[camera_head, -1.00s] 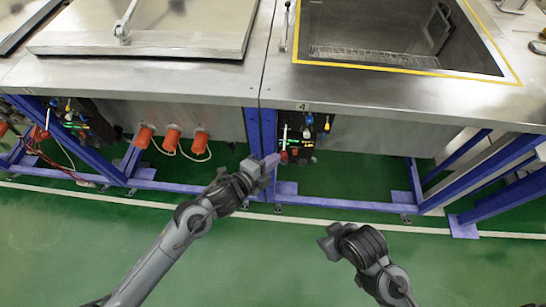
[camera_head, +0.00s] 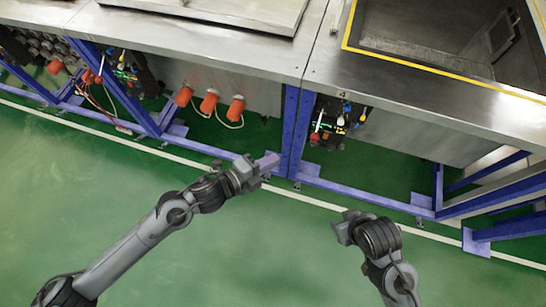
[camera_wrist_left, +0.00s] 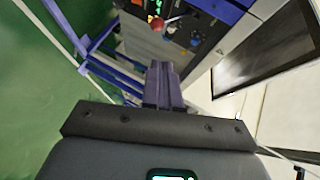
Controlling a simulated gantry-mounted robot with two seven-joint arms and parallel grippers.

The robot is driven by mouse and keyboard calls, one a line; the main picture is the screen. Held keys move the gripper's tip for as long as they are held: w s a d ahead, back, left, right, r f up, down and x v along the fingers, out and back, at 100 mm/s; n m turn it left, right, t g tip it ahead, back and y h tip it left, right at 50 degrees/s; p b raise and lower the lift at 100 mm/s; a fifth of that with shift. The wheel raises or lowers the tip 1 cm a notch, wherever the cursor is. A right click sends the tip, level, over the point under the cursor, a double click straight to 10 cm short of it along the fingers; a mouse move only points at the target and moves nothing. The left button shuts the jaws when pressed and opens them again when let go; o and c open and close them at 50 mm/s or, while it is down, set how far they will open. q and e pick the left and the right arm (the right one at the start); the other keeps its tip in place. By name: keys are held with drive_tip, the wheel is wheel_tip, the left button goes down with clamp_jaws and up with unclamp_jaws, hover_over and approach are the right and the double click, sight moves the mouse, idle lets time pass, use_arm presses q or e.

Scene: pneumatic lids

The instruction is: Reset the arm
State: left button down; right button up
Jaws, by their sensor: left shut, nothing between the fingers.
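My left gripper (camera_head: 266,163) is shut and empty. It is held out in front of the blue frame legs, over the green floor. In the left wrist view its purple-grey fingers (camera_wrist_left: 163,82) are together with nothing between them. My right arm shows at the lower right in the head view, with its end (camera_head: 343,228) over the green floor. Its fingers cannot be made out.
A steel bench (camera_head: 240,55) with a yellow-edged opening (camera_head: 420,67) stands ahead on blue legs (camera_head: 290,125). Below it are a valve panel (camera_head: 337,122) with coloured knobs and several orange cylinders (camera_head: 209,102). The green floor (camera_head: 100,190) in front is clear.

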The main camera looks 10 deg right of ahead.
idle(0.3)
use_arm(q)
drive_tip(key=s+d+f+n+t+p, duration=0.1)
drive_tip(key=s+d+n+p, duration=0.15)
drive_tip(key=s+n, duration=0.55)
drive_tip(key=s+a+n+g+y, duration=0.1)
drive_tip(key=s+a+n+y, duration=0.25)
drive_tip(key=a+n, duration=0.45)
drive_tip(key=s+a+n+g+y+p, duration=0.1)
drive_tip(key=s+a+n+y, duration=0.3)
drive_tip(key=a, duration=0.7)
drive_tip(key=s+a+n+g+y, duration=0.15)
drive_tip(key=a+n+y, duration=0.35)
drive_tip(key=a, duration=0.5)
wheel_tip(320, 180, up, 37)
drive_tip(key=s+n+p, duration=0.1)
drive_tip(key=s+p, duration=0.1)
drive_tip(key=p, duration=3.6)
